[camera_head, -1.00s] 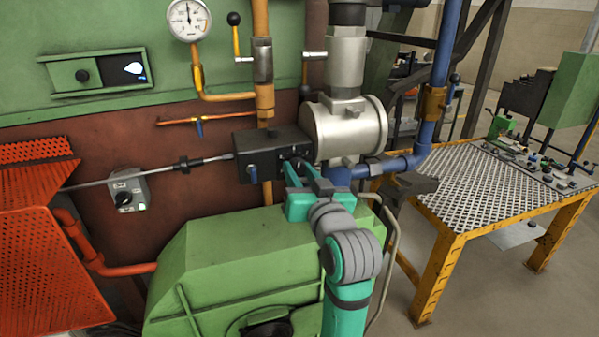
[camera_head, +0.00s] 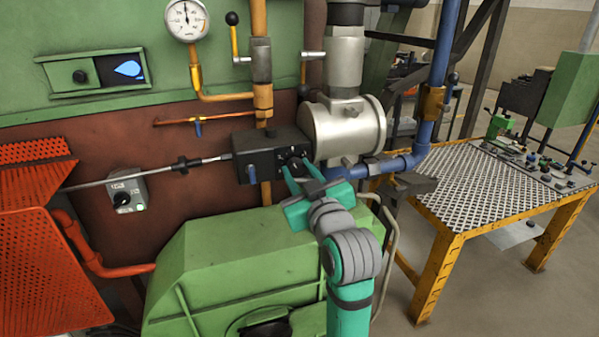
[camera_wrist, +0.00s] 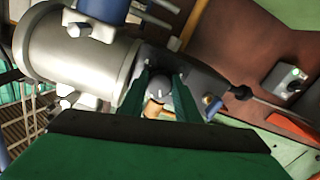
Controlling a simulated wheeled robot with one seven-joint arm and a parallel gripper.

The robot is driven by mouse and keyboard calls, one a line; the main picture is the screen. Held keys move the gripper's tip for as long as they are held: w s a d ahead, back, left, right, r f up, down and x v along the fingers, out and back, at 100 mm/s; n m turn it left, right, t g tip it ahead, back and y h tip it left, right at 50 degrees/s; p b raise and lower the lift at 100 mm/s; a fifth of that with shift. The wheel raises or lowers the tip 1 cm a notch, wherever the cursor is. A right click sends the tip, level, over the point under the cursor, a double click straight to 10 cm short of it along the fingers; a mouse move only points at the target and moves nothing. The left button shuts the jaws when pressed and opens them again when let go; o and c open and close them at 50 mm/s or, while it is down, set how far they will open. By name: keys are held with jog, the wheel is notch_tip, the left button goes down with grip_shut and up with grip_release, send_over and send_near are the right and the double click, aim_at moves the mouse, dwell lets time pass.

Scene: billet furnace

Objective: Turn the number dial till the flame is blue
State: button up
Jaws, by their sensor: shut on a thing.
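The number dial (camera_head: 293,161) is a black knob with white marks on the front of a black box (camera_head: 262,158) beside the silver cylinder. My teal gripper (camera_head: 297,171) reaches it from below and its fingers are shut on the knob. In the wrist view, the grey dial knob (camera_wrist: 160,95) sits between the two green fingers of my gripper (camera_wrist: 161,84). The numbers are too small to read. The flame (camera_head: 129,69) in the dark window on the green furnace wall is blue and points left.
A pressure gauge (camera_head: 187,19) and a yellow lever (camera_head: 234,38) are above. A grey switch box (camera_head: 127,191) is at left. The green housing (camera_head: 235,255) lies below my gripper. Blue pipes (camera_head: 400,163) and a yellow-framed table (camera_head: 450,240) are at right.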

jog(key=shift+r+n, duration=0.15)
jog(key=shift+n, duration=0.65)
jog(key=o, duration=1)
jog(key=shift+o, duration=0.2)
jog(key=shift+s+d, duration=0.15)
jog(key=shift+s, duration=0.1)
jog(key=v, duration=1)
jog(key=shift+s, duration=0.15)
